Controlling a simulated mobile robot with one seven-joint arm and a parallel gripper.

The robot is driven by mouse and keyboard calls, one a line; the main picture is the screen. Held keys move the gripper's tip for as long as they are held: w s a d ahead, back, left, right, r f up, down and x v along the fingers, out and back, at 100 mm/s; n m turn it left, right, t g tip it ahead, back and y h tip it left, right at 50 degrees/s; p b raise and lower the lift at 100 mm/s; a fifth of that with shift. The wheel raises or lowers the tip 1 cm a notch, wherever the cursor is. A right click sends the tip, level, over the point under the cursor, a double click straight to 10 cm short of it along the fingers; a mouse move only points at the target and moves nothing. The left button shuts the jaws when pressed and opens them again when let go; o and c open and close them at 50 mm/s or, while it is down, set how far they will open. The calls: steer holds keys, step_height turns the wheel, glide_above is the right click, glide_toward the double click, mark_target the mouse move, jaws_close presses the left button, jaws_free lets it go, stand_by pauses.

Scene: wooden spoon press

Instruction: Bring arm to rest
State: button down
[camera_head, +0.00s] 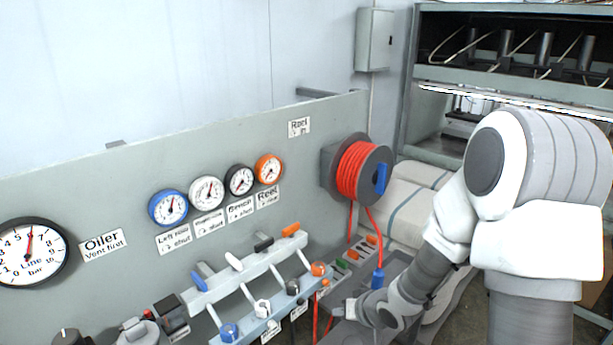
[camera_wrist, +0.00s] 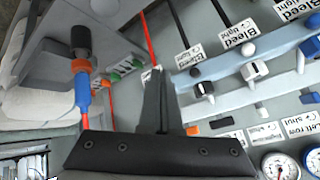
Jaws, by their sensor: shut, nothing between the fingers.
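My gripper (camera_head: 340,309) is low in the head view, right of the valve manifold and in front of the panel's lower right part. In the wrist view my gripper (camera_wrist: 157,75) shows its dark fingers together, with nothing between them. My grey and white arm reaches down to it from the right side of the head view. The fingertips are small in the head view, and I cannot tell how far they are from the panel.
A valve manifold (camera_head: 245,272) with coloured levers runs along the panel beside my gripper. A red hose reel (camera_head: 357,171) hangs above it, and its hose ends in a blue fitting (camera_head: 378,279) close to my wrist. White sacks (camera_head: 408,200) lie behind my arm.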

steer(key=s+d+r+h, duration=0.3)
steer(key=d+r, duration=0.1)
steer(key=r, duration=0.4)
steer(key=s+d+r+h, duration=0.2)
steer(key=s+d+r, duration=0.15)
steer(key=r, duration=0.45)
steer(key=s+r, duration=0.4)
steer(key=s, duration=0.4)
steer(key=s+a+r+g+y, duration=0.1)
steer(key=s+r, duration=0.3)
steer(key=s, duration=0.5)
steer(key=shift+a+r+m+g, duration=0.3)
steer(key=shift+m, duration=0.1)
steer(key=shift+d, duration=0.2)
